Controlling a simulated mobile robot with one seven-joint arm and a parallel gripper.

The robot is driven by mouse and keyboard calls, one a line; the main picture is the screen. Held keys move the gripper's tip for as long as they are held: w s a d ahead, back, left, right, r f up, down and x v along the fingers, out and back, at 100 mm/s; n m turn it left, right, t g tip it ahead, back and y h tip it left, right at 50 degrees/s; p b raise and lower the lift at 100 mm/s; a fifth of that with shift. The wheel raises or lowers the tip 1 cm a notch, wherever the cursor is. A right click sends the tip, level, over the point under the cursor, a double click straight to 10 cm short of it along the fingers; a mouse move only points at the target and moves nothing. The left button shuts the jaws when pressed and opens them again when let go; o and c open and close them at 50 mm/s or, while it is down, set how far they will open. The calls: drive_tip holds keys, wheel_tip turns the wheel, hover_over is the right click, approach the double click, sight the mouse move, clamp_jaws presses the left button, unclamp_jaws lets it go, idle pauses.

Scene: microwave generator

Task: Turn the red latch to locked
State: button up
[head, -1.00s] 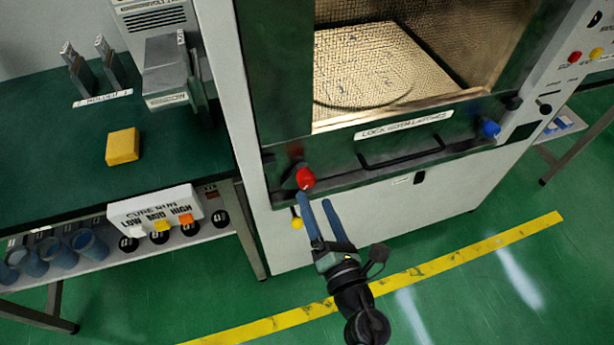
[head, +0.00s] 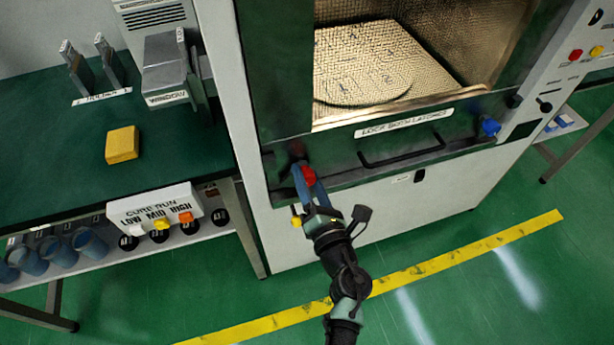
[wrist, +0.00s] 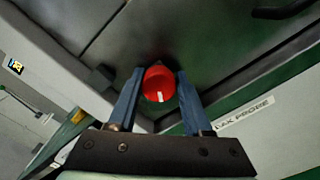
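The red latch (head: 308,175) is a round knob at the lower left corner of the green oven door. In the wrist view the red latch (wrist: 158,84) has a white mark pointing toward the bottom of the picture. My gripper (head: 307,180) is at the latch. In the wrist view its two blue fingers (wrist: 159,90) are apart, one on each side of the knob. The gaps are very small, and I cannot tell whether the fingers touch it. In the head view the fingers partly hide the latch.
A blue latch (head: 490,127) sits at the door's right end, with a dark handle (head: 402,152) between. A yellow knob (head: 296,221) is just below the red latch, close to my gripper. A bench (head: 60,150) with a yellow block (head: 122,145) stands left. The floor in front is clear.

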drive_tip(key=shift+a, duration=0.1)
clamp_jaws()
drive_tip(key=shift+r+m, duration=0.1)
drive_tip(key=shift+m, duration=0.2)
drive_tip(key=m+p, duration=0.2)
drive_tip(key=m, duration=0.1)
drive_tip(key=m+p, duration=0.3)
drive_tip(key=m, duration=0.2)
drive_tip(key=m+p, duration=0.1)
drive_tip(key=m, duration=0.3)
drive_tip(key=shift+m+p, duration=0.4)
drive_tip(key=m+p, duration=0.1)
drive_tip(key=m, duration=0.3)
drive_tip(key=shift+m, duration=0.4)
